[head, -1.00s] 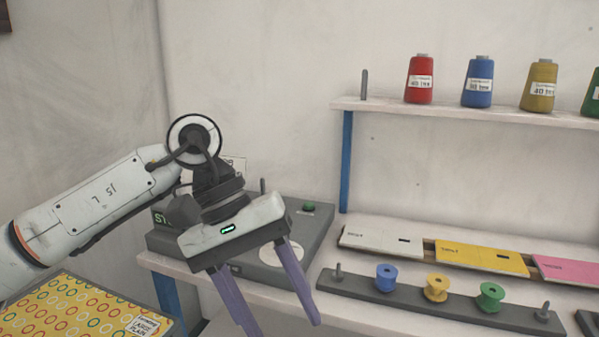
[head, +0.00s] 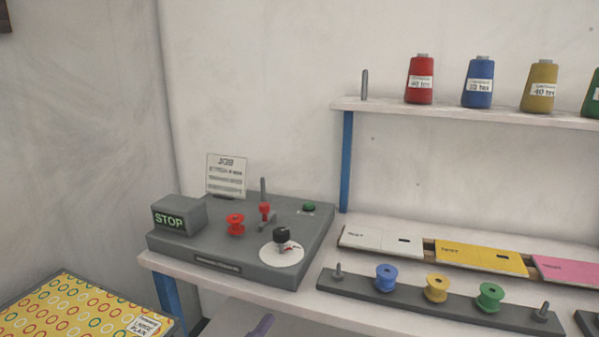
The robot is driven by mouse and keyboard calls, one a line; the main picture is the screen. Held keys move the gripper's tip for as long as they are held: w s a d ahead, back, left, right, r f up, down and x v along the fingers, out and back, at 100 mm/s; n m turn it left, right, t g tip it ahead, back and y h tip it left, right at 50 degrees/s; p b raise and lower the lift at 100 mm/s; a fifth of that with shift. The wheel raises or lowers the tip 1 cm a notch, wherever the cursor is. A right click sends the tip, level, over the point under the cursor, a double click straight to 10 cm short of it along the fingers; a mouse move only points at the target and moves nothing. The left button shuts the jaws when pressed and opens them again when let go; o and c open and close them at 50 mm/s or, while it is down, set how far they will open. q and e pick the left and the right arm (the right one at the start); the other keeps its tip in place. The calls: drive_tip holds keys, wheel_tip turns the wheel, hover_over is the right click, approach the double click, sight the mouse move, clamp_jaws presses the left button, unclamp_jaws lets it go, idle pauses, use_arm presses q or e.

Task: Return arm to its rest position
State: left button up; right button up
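My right gripper is not in view. The grey machine base (head: 215,255) stands uncovered on the table, with a red bobbin (head: 235,224), a small red part on a post (head: 265,212), a white disc (head: 272,258) with a black knob (head: 281,235), and a green button (head: 308,207).
A STOP box (head: 180,216) and a job card (head: 226,175) are at the machine. A rack (head: 410,300) holds blue, yellow and green bobbins. White (head: 370,242), yellow (head: 475,257) and pink (head: 570,270) plates lie behind. Thread cones, including a red one (head: 420,80), stand on the shelf.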

use_arm(q)
drive_tip(key=s+a+f+n+g+y, duration=0.2)
drive_tip(key=s+f+n, duration=0.3)
drive_tip(key=f, duration=0.3)
drive_tip(key=s+a+f+n+g+y, duration=0.3)
drive_tip(key=s+a+f+n+g, duration=0.1)
drive_tip(key=s+f, duration=0.4)
drive_tip(key=s+a+f+n+g+y, duration=0.2)
drive_tip(key=s+a+f+n, duration=0.3)
drive_tip(key=f, duration=0.5)
drive_tip(key=shift+s+a+f+n+g, duration=0.2)
drive_tip(key=shift+s+n+g, duration=0.25)
drive_tip(key=shift+s, duration=0.6)
